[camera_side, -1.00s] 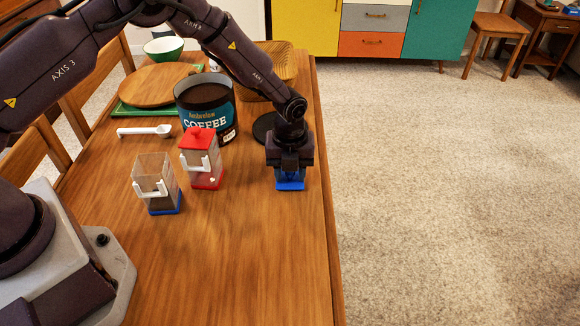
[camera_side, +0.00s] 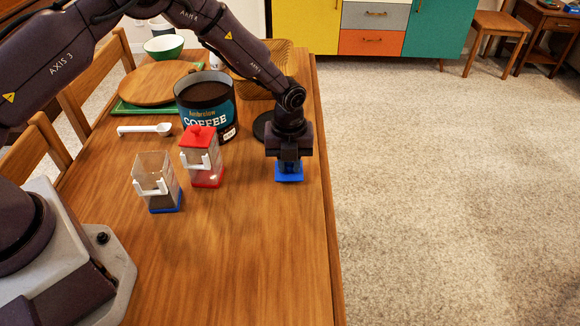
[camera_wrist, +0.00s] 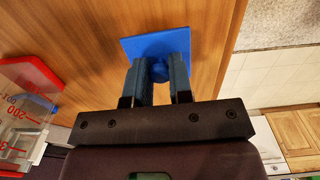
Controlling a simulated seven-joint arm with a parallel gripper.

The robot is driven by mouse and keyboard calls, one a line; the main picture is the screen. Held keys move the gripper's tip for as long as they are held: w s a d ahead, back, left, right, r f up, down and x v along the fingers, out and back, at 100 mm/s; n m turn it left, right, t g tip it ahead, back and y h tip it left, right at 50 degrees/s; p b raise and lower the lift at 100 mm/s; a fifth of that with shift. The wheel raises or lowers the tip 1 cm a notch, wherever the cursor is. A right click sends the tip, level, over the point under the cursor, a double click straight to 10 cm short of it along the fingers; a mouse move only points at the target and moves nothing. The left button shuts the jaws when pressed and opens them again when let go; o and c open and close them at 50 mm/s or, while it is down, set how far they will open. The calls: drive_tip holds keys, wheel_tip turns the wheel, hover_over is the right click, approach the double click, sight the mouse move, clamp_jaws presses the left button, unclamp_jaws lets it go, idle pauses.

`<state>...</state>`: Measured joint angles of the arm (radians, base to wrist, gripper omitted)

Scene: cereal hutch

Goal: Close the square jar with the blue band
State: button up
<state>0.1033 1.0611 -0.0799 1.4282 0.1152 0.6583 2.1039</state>
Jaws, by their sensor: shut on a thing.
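The square jar with the blue band (camera_side: 157,183) stands upright and open-topped on the table, with clear walls, a white handle and brown contents low inside. My gripper (camera_side: 289,163) is to the right of it, pointing down. It is shut on the knob of a square blue lid (camera_side: 289,178). In the wrist view the fingers (camera_wrist: 160,72) close on the round knob, and the lid (camera_wrist: 150,46) extends beyond them, close over the wood. Whether the lid touches the table is hard to tell.
A similar jar with a red lid (camera_side: 199,138) stands between the open jar and my gripper. Behind are a coffee tin (camera_side: 222,114), a white scoop (camera_side: 145,130), a round board (camera_side: 158,84) and a black disc (camera_side: 263,127). The front table area is clear.

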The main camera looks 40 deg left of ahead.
drive_tip(key=shift+n, duration=0.4)
drive_tip(key=a+r, duration=0.1)
drive_tip(key=w+a+r, duration=0.1)
drive_tip(key=r, duration=0.1)
drive_tip(key=a+r, duration=0.1)
drive_tip(key=r, duration=0.1)
drive_tip(key=shift+w+a, duration=0.15)
drive_tip(key=shift+w, duration=0.25)
drive_tip(key=s+a+r+n, duration=0.2)
drive_tip(key=s+a+r, duration=0.5)
drive_tip(key=a+r, duration=0.3)
drive_tip(key=s+a+r, duration=0.1)
drive_tip(key=s+r, duration=0.3)
drive_tip(key=s, duration=0.6)
drive_tip(key=s+d+f+m, duration=0.1)
drive_tip(key=s+f, duration=0.6)
drive_tip(key=s, duration=0.1)
drive_tip(key=shift+s+f+m, duration=0.25)
drive_tip(key=shift+m, duration=0.15)
drive_tip(key=shift+f, duration=0.45)
